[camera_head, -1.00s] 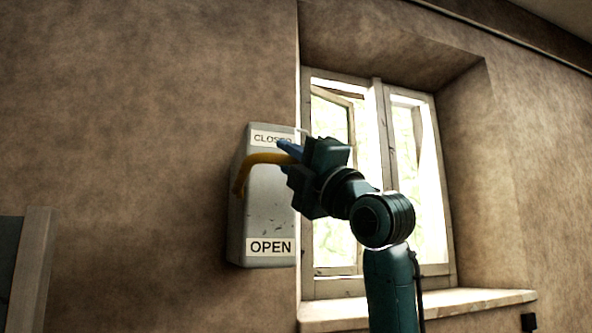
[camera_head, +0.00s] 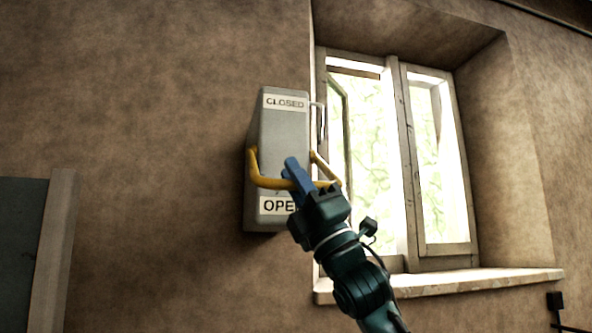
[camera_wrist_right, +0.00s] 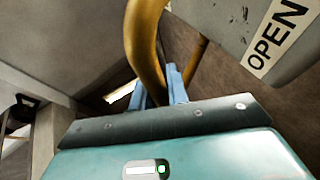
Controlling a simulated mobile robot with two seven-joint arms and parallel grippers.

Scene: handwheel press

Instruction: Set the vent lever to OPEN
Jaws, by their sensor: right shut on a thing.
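The vent lever (camera_head: 268,182) is a yellow U-shaped bar on a grey wall box (camera_head: 284,135). Its crossbar now sits low on the box, just above the OPEN label (camera_head: 276,205), which my gripper partly covers. The CLOSED label (camera_head: 285,102) is at the top of the box. In the right wrist view, the yellow bar (camera_wrist_right: 146,45) passes between the blue fingers (camera_wrist_right: 160,88), and the OPEN label (camera_wrist_right: 278,35) is at the upper right. My left gripper is out of view.
A window (camera_head: 395,150) with a pale frame is right of the box, above a stone sill (camera_head: 450,283). A dark panel with a wooden edge (camera_head: 55,250) stands at the lower left. The brown wall left of the box is bare.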

